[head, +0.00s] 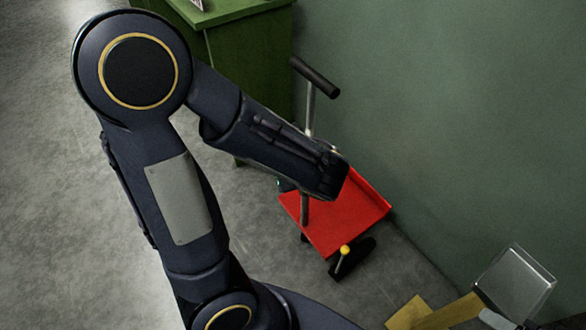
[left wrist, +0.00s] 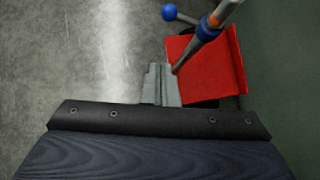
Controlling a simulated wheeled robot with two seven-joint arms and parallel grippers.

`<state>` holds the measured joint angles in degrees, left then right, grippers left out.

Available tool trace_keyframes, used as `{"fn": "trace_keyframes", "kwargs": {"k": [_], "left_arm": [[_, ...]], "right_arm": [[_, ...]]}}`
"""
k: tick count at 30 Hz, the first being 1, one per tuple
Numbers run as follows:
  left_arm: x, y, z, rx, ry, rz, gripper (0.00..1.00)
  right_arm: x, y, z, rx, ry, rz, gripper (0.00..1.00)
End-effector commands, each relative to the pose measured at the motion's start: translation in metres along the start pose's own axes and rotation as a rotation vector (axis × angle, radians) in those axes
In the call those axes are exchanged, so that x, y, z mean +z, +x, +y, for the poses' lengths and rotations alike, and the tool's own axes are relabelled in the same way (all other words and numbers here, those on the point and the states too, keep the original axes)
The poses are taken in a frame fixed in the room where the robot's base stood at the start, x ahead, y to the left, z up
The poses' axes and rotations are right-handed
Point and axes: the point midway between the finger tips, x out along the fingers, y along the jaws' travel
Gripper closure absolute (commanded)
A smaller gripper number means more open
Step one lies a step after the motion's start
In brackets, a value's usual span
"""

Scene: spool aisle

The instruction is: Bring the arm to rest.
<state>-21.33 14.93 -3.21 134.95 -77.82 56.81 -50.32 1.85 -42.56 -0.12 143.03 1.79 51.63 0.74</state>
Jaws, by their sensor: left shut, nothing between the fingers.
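My left arm fills the middle left of the head view, bent at a high elbow, its forearm reaching down to the right over a red cart (head: 350,212). The gripper's fingers cannot be made out in the head view. In the left wrist view my left gripper (left wrist: 160,84) is shut with nothing between its grey fingers. Its tips appear beside the foot of the cart's pole in that picture; whether they touch it I cannot tell. The red cart deck (left wrist: 215,75) lies beyond them. My right gripper is not in view.
The cart's pole (head: 310,108) carries a dark crossbar (head: 315,77). A yellow knob (head: 345,250) and a blue ball (left wrist: 169,12) stick out near it. A green cabinet (head: 255,55) stands behind, a green wall (head: 450,110) right. A grey block (head: 515,282) is lower right. Left floor is clear.

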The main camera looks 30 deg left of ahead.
Motion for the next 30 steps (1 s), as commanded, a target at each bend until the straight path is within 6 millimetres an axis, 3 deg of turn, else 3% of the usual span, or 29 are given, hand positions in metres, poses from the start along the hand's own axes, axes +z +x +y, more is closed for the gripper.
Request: {"fn": "trace_keyframes", "kwargs": {"k": [13, 17, 20, 24, 30], "left_arm": [[0.000, 0.000, 0.000, 0.000, -0.002, 0.001, 1.00], [0.002, -0.003, 0.013, 0.022, -0.125, 0.039, 1.00], [0.001, -0.013, 0.039, 0.075, -0.416, 0.132, 1.00], [-0.013, -0.040, 0.078, 0.187, -1.030, 0.337, 1.00], [-0.032, -0.083, 0.091, 0.320, -1.696, 0.608, 1.00]], "right_arm": [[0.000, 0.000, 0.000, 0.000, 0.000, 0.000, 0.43], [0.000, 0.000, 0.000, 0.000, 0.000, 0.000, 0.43], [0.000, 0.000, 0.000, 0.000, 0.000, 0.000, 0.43], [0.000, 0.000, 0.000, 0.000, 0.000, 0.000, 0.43], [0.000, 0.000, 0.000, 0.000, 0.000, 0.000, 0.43]]}}
